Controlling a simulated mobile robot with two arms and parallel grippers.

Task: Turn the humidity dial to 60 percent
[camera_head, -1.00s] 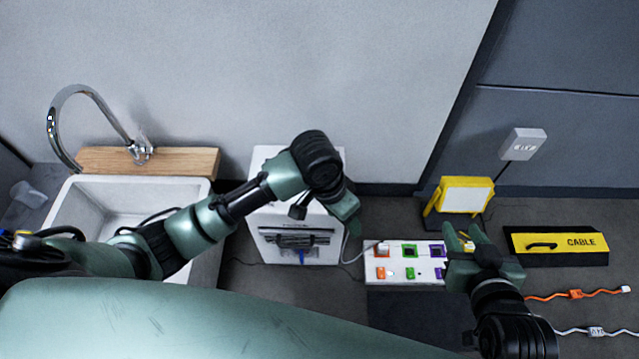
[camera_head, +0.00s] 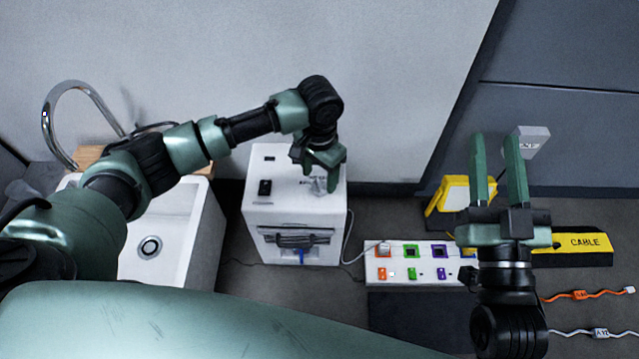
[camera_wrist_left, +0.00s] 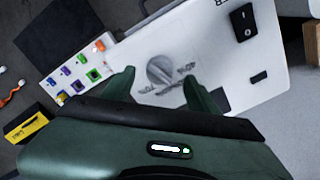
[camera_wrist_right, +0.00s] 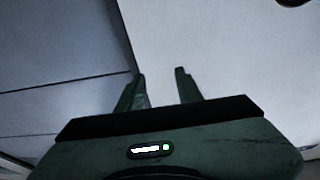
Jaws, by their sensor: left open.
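The white humidity box (camera_head: 262,215) stands between the sink and the socket strip. Its round grey dial (camera_wrist_left: 160,70) is on the top face, with percent markings around it that are too blurred to read; the dial also shows partly in the head view (camera_head: 318,186). My left gripper (camera_head: 321,180) points down over the dial. In the left wrist view its two fingers (camera_wrist_left: 160,80) are apart, one on each side of the dial; I cannot tell whether they touch it. My right gripper (camera_head: 496,140) is raised at the right, open and empty.
A black rocker switch (camera_head: 265,187) is on the box top. A white socket strip (camera_head: 372,262) with coloured sockets lies to its right. A sink (camera_head: 180,215) is at the left. A yellow cable box (camera_head: 585,241) and two cables (camera_head: 582,295) lie at the right.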

